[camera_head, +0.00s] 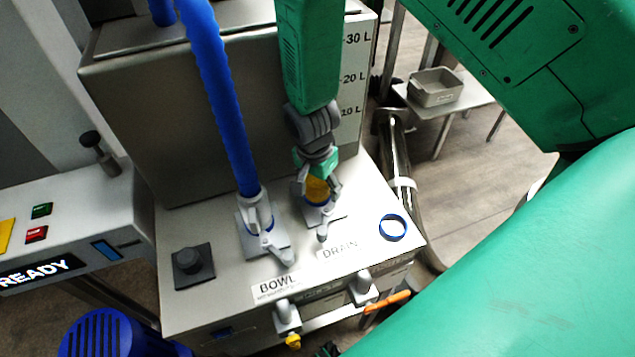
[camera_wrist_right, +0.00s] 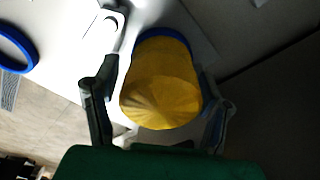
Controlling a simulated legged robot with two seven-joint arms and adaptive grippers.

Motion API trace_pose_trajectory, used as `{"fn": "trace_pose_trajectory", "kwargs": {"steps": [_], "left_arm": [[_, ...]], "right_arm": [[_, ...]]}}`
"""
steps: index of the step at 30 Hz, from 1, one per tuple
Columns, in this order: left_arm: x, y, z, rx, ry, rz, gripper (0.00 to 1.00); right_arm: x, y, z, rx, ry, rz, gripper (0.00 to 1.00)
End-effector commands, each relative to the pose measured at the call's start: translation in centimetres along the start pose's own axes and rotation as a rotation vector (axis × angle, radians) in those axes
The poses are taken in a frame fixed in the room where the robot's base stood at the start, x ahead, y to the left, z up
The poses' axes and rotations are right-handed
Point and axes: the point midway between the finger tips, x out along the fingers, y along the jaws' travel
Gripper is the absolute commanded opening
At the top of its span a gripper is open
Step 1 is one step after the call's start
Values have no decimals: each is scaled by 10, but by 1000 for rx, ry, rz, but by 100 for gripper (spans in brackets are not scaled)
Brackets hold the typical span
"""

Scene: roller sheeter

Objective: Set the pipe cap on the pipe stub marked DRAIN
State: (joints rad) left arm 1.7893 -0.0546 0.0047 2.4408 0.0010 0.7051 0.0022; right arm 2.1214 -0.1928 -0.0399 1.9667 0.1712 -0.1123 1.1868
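The yellow pipe cap (camera_head: 317,190) sits upright at the stub behind the DRAIN label (camera_head: 339,249), with a blue band beneath it. The cap hides most of the stub, so I cannot tell how firmly it is seated. My right gripper (camera_head: 318,186) reaches down over the cap, one finger on each side. In the right wrist view the cap (camera_wrist_right: 160,85) stands between the fingers, with a narrow gap at the left finger; contact at the right finger is unclear. My left gripper is not in view.
A blue hose (camera_head: 222,100) rises from the BOWL fitting just left of the cap. A loose blue ring (camera_head: 393,227) lies on the grey top at right. A dark knob (camera_head: 192,261) stands at left. The tank (camera_head: 175,110) rises behind. An orange-handled valve (camera_head: 387,302) is at the front.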

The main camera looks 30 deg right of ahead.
Motion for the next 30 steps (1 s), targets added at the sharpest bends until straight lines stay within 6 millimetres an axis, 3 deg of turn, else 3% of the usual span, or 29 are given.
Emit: {"fn": "trace_pose_trajectory", "kwargs": {"steps": [9,13,24,30], "left_arm": [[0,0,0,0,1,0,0],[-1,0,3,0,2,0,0],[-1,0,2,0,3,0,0],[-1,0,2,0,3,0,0]], "right_arm": [[-1,0,0,0,0,0,74],[-10,-1,0,0,1,-2,74],[-84,-2,-1,-1,3,-4,74],[-111,-2,0,0,1,-2,74]]}}
